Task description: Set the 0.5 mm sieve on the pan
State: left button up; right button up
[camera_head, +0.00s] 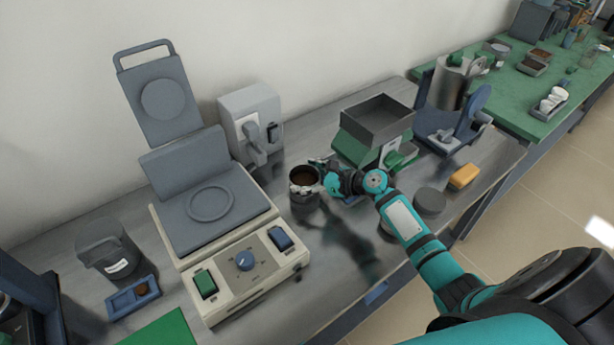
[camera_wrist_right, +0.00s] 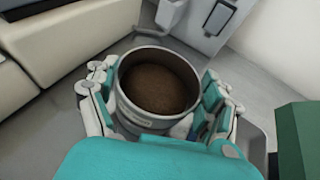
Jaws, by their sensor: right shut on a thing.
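My right gripper (camera_head: 322,178) is shut around a round grey metal vessel (camera_head: 304,196) with brown granular material inside. In the right wrist view, the fingers clasp the wall of this vessel (camera_wrist_right: 137,112) on both sides, and its rim is level or nearly so. A pale label shows low on its wall. No mesh or size mark is readable, so I cannot tell whether it is the 0.5 mm sieve or the pan. Its underside is hidden. A round grey flat-topped piece (camera_head: 430,201) stands to the right of my forearm, with another round piece partly hidden beside it. My left gripper is not in view.
A beige machine (camera_head: 245,285) with a raised grey plate stands left of the vessel. A green hopper device (camera_head: 360,150) and a blue-based device (camera_head: 445,138) stand behind my arm. A yellow block (camera_head: 464,176) lies at right. Bare bench (camera_head: 345,240) lies in front.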

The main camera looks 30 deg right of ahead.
jog(key=shift+f, duration=0.2)
jog(key=o, duration=1.4)
jog(key=shift+o, duration=0.2)
jog(key=shift+r+p, duration=3.55)
jog(key=shift+p, duration=0.45)
jog(key=shift+s+f, duration=0.1)
jog(key=shift+f, duration=0.05)
